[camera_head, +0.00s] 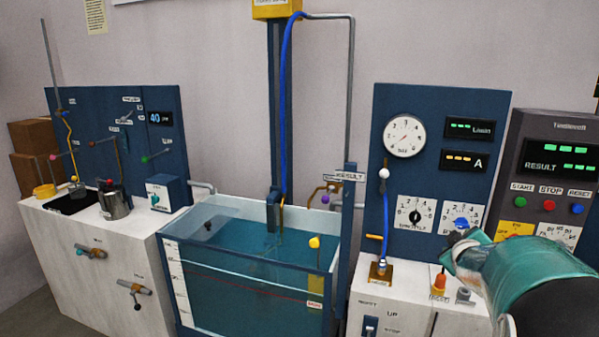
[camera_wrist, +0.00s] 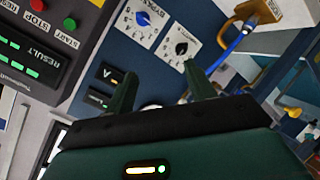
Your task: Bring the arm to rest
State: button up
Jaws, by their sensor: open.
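My arm (camera_head: 535,280) reaches in from the lower right of the head view, a teal link with a dark joint. My gripper (camera_head: 459,246) is at its far end, in front of the blue panel's lower right and near the blue dial. In the wrist view my gripper (camera_wrist: 160,72) shows two dark green fingers spread apart, with nothing between them. The panel with the blue dial (camera_wrist: 143,19) and the black dial (camera_wrist: 181,48) lies beyond the fingers. The fingers' exact distance from the panel cannot be told.
A water tank (camera_head: 250,290) stands in the middle, with a post and blue hose above it. A round gauge (camera_head: 404,136) is on the blue panel. A control box (camera_head: 548,160) with coloured buttons stands at the right. A blue cable (camera_head: 385,215) hangs left of my gripper.

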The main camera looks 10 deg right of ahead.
jog(key=s+a+r+m+g+y, duration=0.1)
jog(key=s+a+m+y, duration=0.2)
jog(key=a, duration=1.2)
jog(key=s+a+f+g+y, duration=0.2)
jog(key=s+a, duration=0.8)
jog(key=s+a+f+g+y, duration=0.1)
jog(key=s+a+g+y, duration=0.1)
jog(key=s+a, duration=0.8)
jog(key=shift+a+f+g+y, duration=0.4)
jog(key=shift+a+g, duration=0.1)
jog(key=shift+a, duration=0.3)
